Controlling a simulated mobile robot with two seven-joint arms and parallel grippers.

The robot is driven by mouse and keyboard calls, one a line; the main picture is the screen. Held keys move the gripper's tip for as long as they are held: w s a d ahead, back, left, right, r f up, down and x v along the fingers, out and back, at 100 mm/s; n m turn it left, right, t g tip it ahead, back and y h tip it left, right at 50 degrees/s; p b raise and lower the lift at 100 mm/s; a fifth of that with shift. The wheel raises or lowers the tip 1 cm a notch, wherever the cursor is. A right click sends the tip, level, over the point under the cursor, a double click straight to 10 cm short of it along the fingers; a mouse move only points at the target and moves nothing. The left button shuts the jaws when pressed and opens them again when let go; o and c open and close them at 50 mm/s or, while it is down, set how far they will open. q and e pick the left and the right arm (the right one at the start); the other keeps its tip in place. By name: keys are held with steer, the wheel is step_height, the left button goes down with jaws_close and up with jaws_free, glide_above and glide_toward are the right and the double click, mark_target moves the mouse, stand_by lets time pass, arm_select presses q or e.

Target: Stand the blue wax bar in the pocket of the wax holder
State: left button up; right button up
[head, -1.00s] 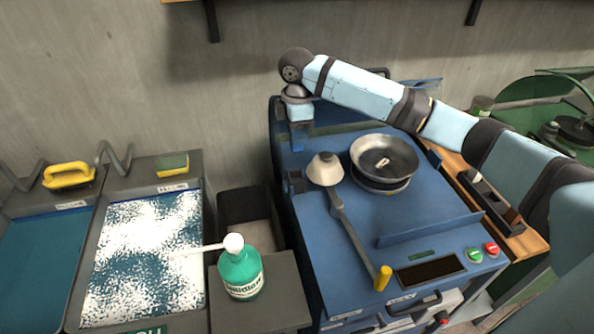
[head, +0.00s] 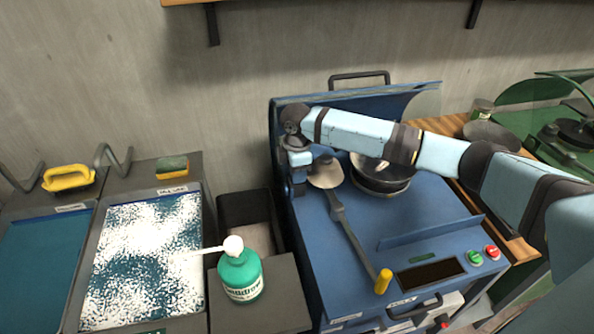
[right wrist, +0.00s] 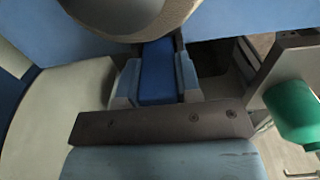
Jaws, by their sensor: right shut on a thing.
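My right gripper (head: 298,170) points down at the left edge of the blue machine. It is shut on the blue wax bar (right wrist: 157,72), which shows between the two pale fingers in the right wrist view (right wrist: 157,85). The wax holder (head: 297,189) is a small dark block on the machine's left side, just below the gripper. The gripper hides part of it. The bar's lower end is hidden, so I cannot tell whether it is in the pocket. My left gripper is not in view.
A green bottle (head: 240,275) is at the front left.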

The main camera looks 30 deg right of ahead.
steer(key=shift+f, duration=0.1)
steer(key=o, duration=1)
steer(key=shift+c, duration=0.2)
step_height(320, 180, up, 12)
steer(key=shift+r, duration=0.15)
